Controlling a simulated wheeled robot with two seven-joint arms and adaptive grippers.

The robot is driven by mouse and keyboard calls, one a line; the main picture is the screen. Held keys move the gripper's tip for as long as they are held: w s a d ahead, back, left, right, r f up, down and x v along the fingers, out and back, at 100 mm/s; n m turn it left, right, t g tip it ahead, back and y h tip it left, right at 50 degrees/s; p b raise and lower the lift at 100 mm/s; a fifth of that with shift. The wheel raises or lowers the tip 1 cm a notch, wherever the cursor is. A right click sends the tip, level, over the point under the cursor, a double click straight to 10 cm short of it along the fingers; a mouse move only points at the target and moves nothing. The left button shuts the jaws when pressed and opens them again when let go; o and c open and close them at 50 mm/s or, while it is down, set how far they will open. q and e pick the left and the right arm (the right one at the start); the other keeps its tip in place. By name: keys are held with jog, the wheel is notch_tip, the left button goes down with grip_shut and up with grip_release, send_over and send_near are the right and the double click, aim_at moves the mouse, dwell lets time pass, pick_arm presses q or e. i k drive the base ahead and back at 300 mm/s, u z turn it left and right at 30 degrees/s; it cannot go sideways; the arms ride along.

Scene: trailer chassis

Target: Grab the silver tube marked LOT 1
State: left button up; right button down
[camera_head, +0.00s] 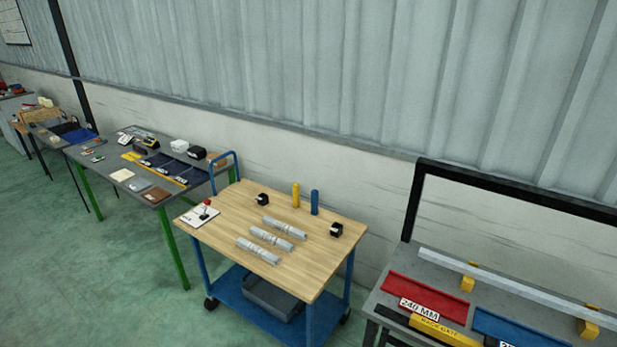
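Three silver tubes lie roughly parallel on the wooden top of a blue cart (215,232). The far tube (284,228) is nearest the wall, the middle tube (278,238) is between, and the near tube (258,251) is closest to the front edge. Their markings are too small to read, so I cannot tell which is LOT 1. Neither of my grippers shows in the head view.
A white card with a red-topped item (205,212) is at the left corner. A right bench (398,262) holds red and blue trays.

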aim_at(283, 228)
jog(key=k, duration=0.5)
jog(key=u, duration=1.1)
jog(key=i, duration=1.15)
jog(key=z, duration=0.6)
jog(key=i, duration=0.35)
jog(key=z, duration=0.4)
jog(key=k, duration=1.3)
jog(key=u, duration=0.75)
jog(key=i, duration=0.75)
jog(key=u, duration=0.7)
jog(key=i, duration=0.75)
jog(key=z, duration=0.05)
